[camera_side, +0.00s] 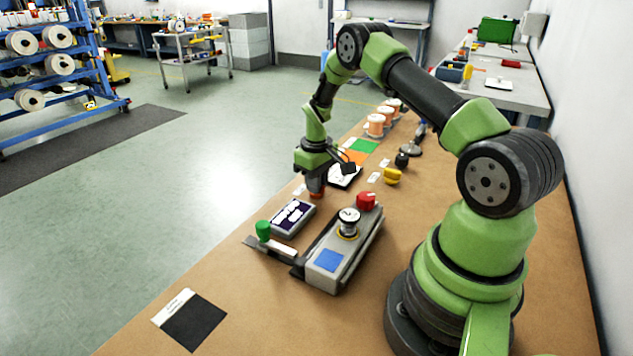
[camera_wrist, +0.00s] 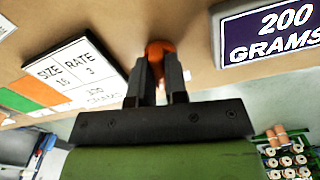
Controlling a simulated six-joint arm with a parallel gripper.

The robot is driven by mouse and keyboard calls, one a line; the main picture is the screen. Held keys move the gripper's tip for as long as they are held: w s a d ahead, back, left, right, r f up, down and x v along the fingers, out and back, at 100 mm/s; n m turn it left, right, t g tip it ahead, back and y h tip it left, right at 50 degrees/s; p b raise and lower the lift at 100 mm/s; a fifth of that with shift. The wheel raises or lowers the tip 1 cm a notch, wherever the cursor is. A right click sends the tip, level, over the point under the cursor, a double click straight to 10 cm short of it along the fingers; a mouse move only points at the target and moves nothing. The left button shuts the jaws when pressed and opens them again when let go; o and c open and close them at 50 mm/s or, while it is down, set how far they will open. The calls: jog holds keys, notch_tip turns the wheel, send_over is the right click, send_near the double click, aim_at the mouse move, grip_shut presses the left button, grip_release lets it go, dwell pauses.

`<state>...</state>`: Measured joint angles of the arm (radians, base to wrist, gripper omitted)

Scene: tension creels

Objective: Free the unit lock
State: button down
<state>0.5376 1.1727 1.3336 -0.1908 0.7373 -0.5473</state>
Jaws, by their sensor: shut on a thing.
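My gripper (camera_side: 317,186) is low over the bench, behind the dark display panel. Its fingers, also in the wrist view (camera_wrist: 158,85), are shut on an orange-red rounded piece (camera_wrist: 158,48). The piece's lower end shows just under the fingers in the side view (camera_side: 317,194); I cannot tell whether it is the lock or what it is fixed to. The grey unit (camera_side: 322,283) stands nearer the camera, with a blue square, a silver round part (camera_side: 348,224), a red knob (camera_side: 366,201) and a side lever with a green knob (camera_side: 263,230).
The display (camera_wrist: 272,32) reads "200 GRAMS". A yellow piece (camera_side: 392,176), a black knob (camera_side: 402,160) and copper spools (camera_side: 376,126) lie farther back. A black mat (camera_side: 195,322) lies at the front; bench around it is clear.

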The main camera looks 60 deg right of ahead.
jog(key=shift+n, duration=0.5)
jog(key=c, duration=1.1)
grip_release()
jog(key=shift+c, duration=0.2)
notch_tip(320, 180, up, 10)
jog(key=shift+r, duration=0.1)
